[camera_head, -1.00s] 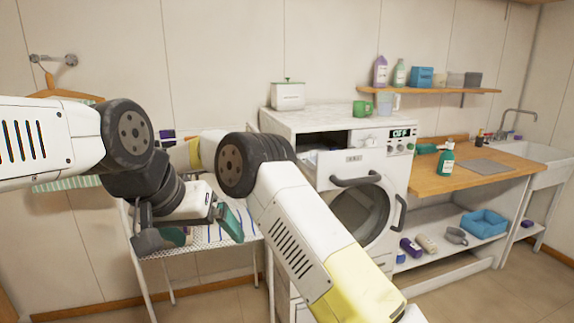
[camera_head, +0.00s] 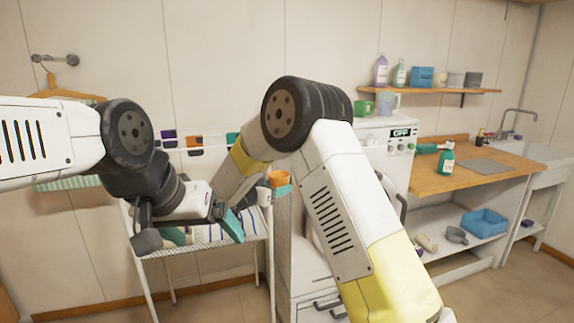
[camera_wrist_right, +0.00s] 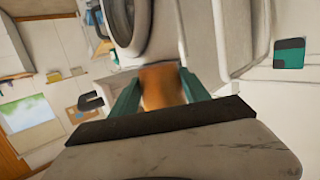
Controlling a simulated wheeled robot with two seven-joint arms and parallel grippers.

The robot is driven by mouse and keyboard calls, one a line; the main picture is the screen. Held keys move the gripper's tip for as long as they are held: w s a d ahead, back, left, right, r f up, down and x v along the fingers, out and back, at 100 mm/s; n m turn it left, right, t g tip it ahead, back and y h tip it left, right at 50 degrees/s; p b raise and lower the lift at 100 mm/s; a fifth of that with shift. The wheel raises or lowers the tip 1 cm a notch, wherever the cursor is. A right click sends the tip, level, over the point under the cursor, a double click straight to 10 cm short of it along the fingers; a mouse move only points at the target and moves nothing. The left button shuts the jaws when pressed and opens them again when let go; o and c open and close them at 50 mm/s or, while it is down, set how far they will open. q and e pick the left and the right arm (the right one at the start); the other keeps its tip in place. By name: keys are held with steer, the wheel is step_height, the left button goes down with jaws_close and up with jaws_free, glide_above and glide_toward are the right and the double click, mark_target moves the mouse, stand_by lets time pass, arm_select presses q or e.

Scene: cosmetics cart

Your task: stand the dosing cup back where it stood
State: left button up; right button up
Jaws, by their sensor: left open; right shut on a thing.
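The dosing cup appears to be the small orange cup (camera_head: 278,178), seen in the head view beside my right forearm, near the left side of the white cabinet. My right gripper (camera_head: 281,190) is shut on it. In the right wrist view the orange cup (camera_wrist_right: 161,88) sits between the teal fingers of my right gripper (camera_wrist_right: 160,92), blurred. My left gripper (camera_head: 205,232) is open and low over the white wire cart (camera_head: 205,248). Much of the cart top and the cabinet is hidden by my arms.
Small purple, orange and teal items (camera_head: 194,142) sit along the wall behind the cart. A green mug (camera_head: 364,107) and a clear jug (camera_head: 387,104) stand on the cabinet top. The wooden counter (camera_head: 430,180) at the right holds a green bottle (camera_head: 446,157).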

steer(key=s+d+f+n+t+y, duration=0.1)
steer(key=s+d+f+n+y, duration=0.2)
steer(key=d+f, duration=0.5)
steer(key=s+d+f+n+t+y, duration=0.1)
steer(key=s+d+f+n+y, duration=0.2)
steer(key=s+d+f+y, duration=0.2)
steer(key=d+f, duration=0.3)
steer(key=d, duration=0.3)
steer(key=shift+s+f+n+y, duration=0.25)
steer(key=shift+s+n+y, duration=0.05)
steer(key=shift+n+y, duration=0.1)
steer(key=shift+t, duration=0.3)
steer(key=shift+w+r, duration=0.15)
steer(key=shift+r, duration=0.3)
steer(key=shift+a, duration=0.1)
arm_select(q)
steer(key=shift+c, duration=0.4)
